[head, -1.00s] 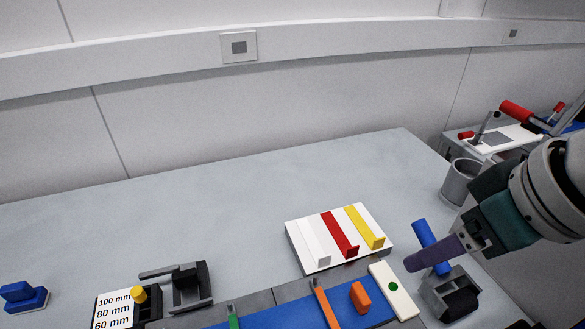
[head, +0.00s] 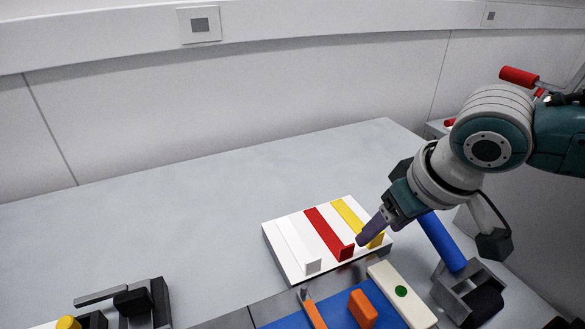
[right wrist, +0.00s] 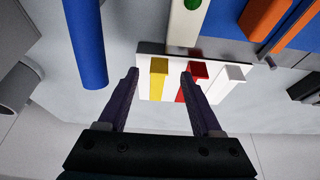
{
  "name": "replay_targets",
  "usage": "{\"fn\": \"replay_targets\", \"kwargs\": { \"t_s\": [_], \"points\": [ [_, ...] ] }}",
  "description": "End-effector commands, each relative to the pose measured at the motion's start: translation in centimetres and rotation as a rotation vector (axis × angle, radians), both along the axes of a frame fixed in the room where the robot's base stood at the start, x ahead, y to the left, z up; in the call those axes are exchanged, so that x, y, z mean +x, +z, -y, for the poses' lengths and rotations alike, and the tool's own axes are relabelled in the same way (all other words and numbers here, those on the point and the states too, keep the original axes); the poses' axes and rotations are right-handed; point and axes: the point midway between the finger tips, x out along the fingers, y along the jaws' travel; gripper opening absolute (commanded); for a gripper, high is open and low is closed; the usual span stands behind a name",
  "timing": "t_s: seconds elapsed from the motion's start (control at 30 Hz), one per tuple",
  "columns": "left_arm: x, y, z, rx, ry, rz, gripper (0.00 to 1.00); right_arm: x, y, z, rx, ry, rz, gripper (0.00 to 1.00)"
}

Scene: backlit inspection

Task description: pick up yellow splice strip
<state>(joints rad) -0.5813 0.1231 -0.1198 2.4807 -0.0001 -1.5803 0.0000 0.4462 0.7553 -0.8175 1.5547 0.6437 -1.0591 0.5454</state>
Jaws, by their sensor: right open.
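The yellow splice strip (head: 349,215) lies in the right slot of a white holder (head: 290,266), with its upright end tab toward the front. It also shows in the right wrist view (right wrist: 158,80), between the fingers but beyond their tips. My right gripper (head: 366,240) is open at the tab end of the strip, and its fingers hide part of the strip in the head view. In the right wrist view its two purple fingers (right wrist: 160,72) are spread, with the right fingertip near the red strip (right wrist: 192,80). My left gripper is not in view.
A red strip (head: 328,233) and a white strip (head: 298,244) lie beside the yellow one. A blue cylinder (head: 442,242) stands tilted close right of my gripper. A white block with a green dot (head: 401,292) and an orange block (head: 362,308) are in front.

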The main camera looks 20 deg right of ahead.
Motion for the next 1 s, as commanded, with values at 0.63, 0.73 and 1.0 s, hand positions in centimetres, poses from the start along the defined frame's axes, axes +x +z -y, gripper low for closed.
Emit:
{"fn": "replay_targets", "kwargs": {
  "t_s": [0.63,0.73,1.0],
  "points": [
    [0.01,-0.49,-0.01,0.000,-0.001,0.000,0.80,0.52,-1.48,0.05,-0.002,0.000,-0.001,0.37],
    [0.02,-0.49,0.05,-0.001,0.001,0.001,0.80,0.52,-1.47,0.05,-0.002,0.000,-0.001,0.26],
    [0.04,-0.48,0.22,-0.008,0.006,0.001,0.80,0.52,-1.47,0.05,-0.002,0.000,-0.001,0.00]
  ]
}}
